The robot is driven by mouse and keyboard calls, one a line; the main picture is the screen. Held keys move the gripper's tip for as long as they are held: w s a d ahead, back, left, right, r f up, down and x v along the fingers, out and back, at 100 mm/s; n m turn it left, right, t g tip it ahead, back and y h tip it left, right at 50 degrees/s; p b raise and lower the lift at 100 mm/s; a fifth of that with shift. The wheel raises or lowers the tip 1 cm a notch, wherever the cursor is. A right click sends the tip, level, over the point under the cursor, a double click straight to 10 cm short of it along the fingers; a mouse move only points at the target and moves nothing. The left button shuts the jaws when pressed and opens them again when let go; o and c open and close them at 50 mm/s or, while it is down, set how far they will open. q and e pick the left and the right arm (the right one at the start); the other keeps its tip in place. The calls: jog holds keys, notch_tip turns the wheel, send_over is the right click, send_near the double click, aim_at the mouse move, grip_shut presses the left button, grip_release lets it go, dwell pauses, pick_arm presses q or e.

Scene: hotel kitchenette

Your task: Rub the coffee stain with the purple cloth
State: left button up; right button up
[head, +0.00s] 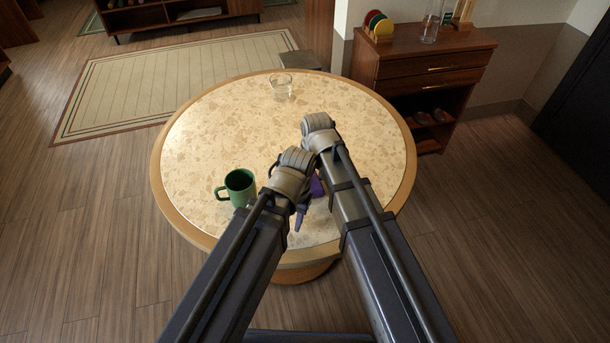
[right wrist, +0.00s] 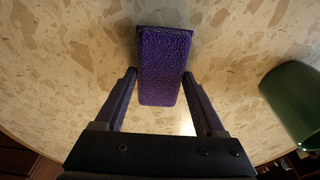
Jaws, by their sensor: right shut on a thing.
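The purple cloth (right wrist: 163,65) is a folded, textured pad between the two fingers of my right gripper (right wrist: 160,76), which is shut on it. In the head view a small part of the cloth (head: 317,187) shows between my two arms; the right gripper's fingers are hidden there. The cloth is over the speckled round table (head: 215,130); I cannot tell whether it touches. My left gripper (head: 299,217) points down over the near part of the table, left of the cloth; its opening does not show clearly. No coffee stain is visible; my arms cover part of the tabletop.
A green mug (head: 239,187) stands left of my left gripper; it also shows at the right wrist view's right edge (right wrist: 296,100). A clear glass (head: 281,87) stands at the table's far side. A wooden cabinet (head: 430,68) is behind right. The table's left side is clear.

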pick_arm(q)
jog(key=shift+s+a, duration=0.1)
jog(key=shift+s, duration=0.3)
pick_arm(e)
jog(key=shift+w+d, duration=0.5)
jog(key=shift+d, duration=0.15)
jog(key=shift+w+d, duration=0.35)
jog(key=shift+d, duration=0.5)
jog(key=shift+w+d, duration=0.35)
jog(key=shift+d, duration=0.5)
pick_arm(q)
jog(key=shift+r, duration=0.15)
pick_arm(e)
jog(key=shift+r, duration=0.15)
pick_arm(q)
notch_tip(320, 180, up, 6)
jog(key=p, duration=0.6)
pick_arm(e)
notch_tip(320, 180, up, 6)
jog(key=shift+a+f, duration=0.1)
pick_arm(q)
notch_tip(320, 180, up, 3)
jog(key=p, duration=0.3)
pick_arm(e)
notch_tip(320, 180, up, 3)
pick_arm(q)
jog(key=shift+f, duration=0.2)
pick_arm(e)
jog(key=shift+f, duration=0.1)
